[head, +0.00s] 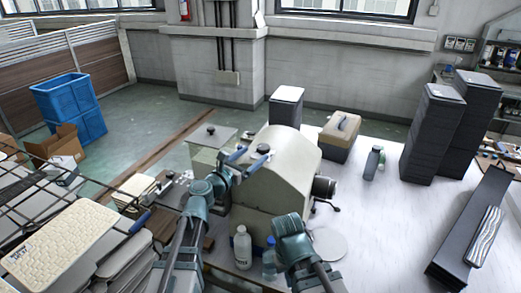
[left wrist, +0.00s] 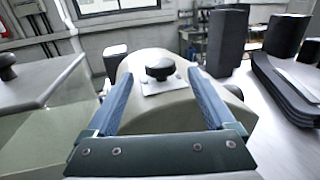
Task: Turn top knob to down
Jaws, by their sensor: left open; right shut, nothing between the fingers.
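The top knob (head: 264,148) is a dark round knob on the top of a cream rounded machine housing (head: 275,185). In the left wrist view the knob (left wrist: 160,69) stands on a small pale metal plate (left wrist: 163,84). My left gripper (head: 249,156) is open, with its two blue fingers apart. In the left wrist view the knob appears between the fingers (left wrist: 158,92), beyond their tips; I cannot tell the gap. No pointer shows on the knob, so its setting is unclear. My right arm is low in front of the housing; its fingers are not visible.
A white bottle (head: 243,248) stands in front of the housing. A beige toolbox (head: 341,137) and dark stacks (head: 432,135) stand behind and right. Another dark knob (head: 211,128) sits on a grey panel to the left.

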